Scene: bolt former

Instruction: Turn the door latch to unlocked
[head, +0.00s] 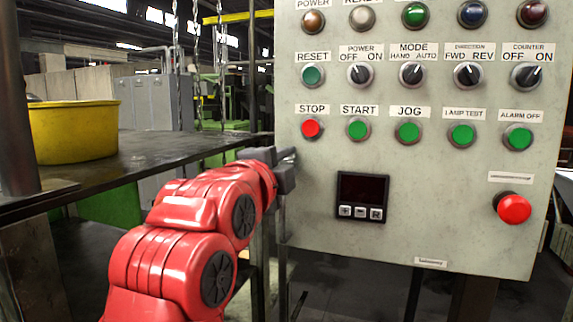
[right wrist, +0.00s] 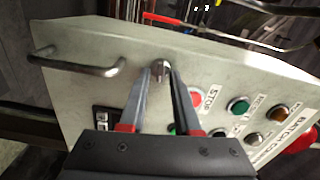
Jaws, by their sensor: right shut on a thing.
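My right gripper (head: 286,160) is at the left edge of the grey control panel (head: 440,245), at the end of a red arm. In the right wrist view its two fingers (right wrist: 161,72) reach the panel and are shut on a small dark metal door latch (right wrist: 160,73), near the panel's edge. The latch stands between the fingertips and is partly covered by them; its exact angle is hard to tell. In the head view I cannot make out the latch, as the gripper is in that area. My left gripper is in neither view.
A bar handle (right wrist: 75,64) is on the panel beside the latch in the right wrist view. The red stop button (head: 311,128) is close to the gripper. A red mushroom button (head: 513,208) is low right. A dark table (head: 150,155) with a yellow tub (head: 73,135) stands left.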

